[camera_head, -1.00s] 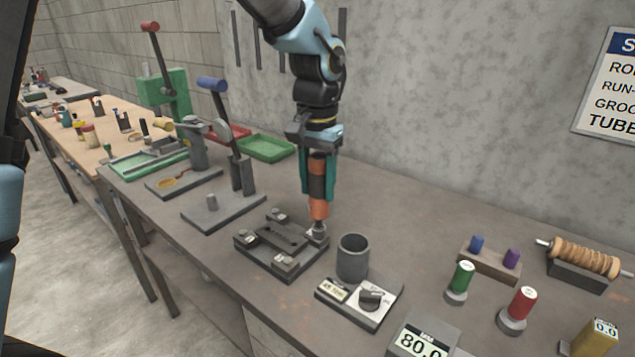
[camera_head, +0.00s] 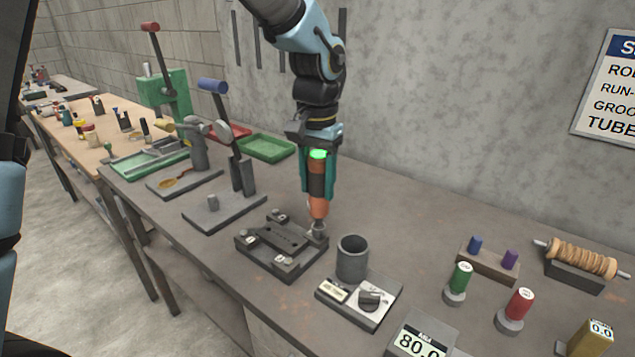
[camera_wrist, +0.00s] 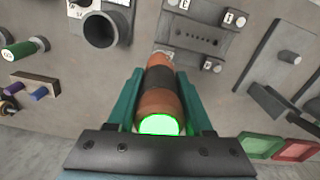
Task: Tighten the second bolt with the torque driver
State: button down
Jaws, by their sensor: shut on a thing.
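The torque driver (camera_head: 317,187), orange with a dark band, is upright between the teal fingers of my gripper (camera_head: 319,182), which is shut on it. Its top glows green, and the lit end also shows in the wrist view (camera_wrist: 160,124). The driver's lower tip meets the right corner of the dark fixture plate (camera_head: 282,262), at a bolt position there. The bolt under the tip is hidden. Other corner blocks with small bolt heads show at the fixture's back (camera_head: 277,216), left (camera_head: 250,240) and front (camera_head: 282,261).
A grey cup (camera_head: 352,258) stands just right of the fixture, beside a dial box (camera_head: 358,300). A lever press (camera_head: 238,180) stands to the left. Green (camera_head: 463,277) and red (camera_head: 521,303) cylinders stand at the right. The bench behind the driver is clear.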

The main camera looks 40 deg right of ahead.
aim_at(318, 156)
jog(key=shift+d+r+p, duration=0.1)
jog(key=shift+r+p, duration=1.7)
jog(key=shift+r, duration=0.85)
